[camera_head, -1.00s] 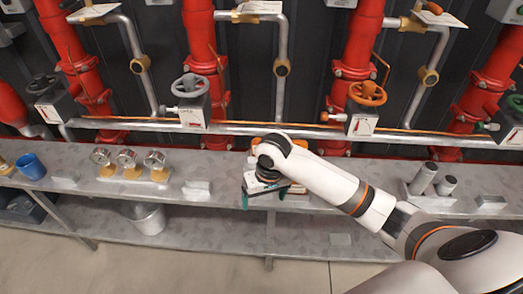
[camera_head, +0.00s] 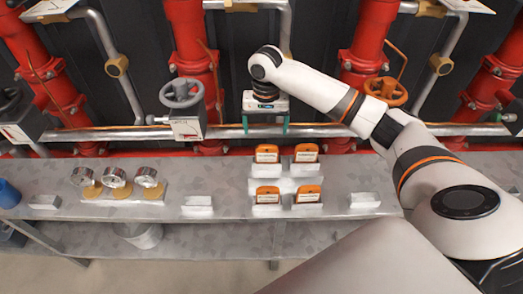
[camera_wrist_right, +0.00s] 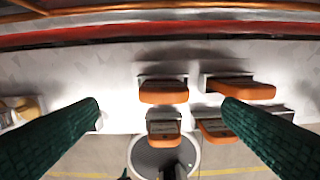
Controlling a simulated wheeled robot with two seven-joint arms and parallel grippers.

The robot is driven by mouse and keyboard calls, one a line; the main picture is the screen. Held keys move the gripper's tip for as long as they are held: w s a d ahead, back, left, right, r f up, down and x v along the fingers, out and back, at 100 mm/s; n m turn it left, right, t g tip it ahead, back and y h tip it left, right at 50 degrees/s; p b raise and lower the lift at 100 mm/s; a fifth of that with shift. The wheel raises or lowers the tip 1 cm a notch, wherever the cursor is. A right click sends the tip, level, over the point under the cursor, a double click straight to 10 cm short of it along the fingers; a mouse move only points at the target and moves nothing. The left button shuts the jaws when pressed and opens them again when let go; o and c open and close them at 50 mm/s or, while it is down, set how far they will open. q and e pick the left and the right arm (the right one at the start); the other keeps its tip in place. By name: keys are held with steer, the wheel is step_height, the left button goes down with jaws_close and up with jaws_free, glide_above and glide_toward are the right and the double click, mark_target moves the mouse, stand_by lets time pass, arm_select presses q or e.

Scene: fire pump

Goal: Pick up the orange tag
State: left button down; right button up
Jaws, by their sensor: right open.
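Several orange tags with white labels stand in metal holders on the grey shelf, in two rows: back left (camera_head: 267,149), back right (camera_head: 306,148), front left (camera_head: 267,190) and front right (camera_head: 308,189). In the right wrist view the orange tags (camera_wrist_right: 163,92) show between and beside the fingers. My right gripper (camera_head: 265,126) is open and empty, pointing down just behind the back row in the head view. In the right wrist view its green fingers (camera_wrist_right: 165,110) are wide apart; the right finger overlaps part of the tags there. My left gripper is not in view.
Pressure gauges (camera_head: 115,178) stand on the shelf (camera_head: 225,180) to the left, near a blue cup (camera_head: 8,194). Empty metal holders (camera_head: 198,202) flank the tags. A horizontal pipe (camera_head: 330,131), a grey valve wheel (camera_head: 181,92) and an orange valve wheel (camera_head: 386,91) lie behind.

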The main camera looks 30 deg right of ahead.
mark_target(267, 146)
steer(key=f, duration=0.4)
steer(key=shift+s, duration=0.3)
steer(key=shift+f, duration=0.35)
steer(key=f, duration=0.5)
steer(key=shift+s, duration=0.2)
steer(key=shift+f, duration=0.15)
steer(key=shift+c, duration=0.9)
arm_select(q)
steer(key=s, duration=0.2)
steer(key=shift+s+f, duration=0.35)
arm_select(e)
steer(key=c, duration=0.9)
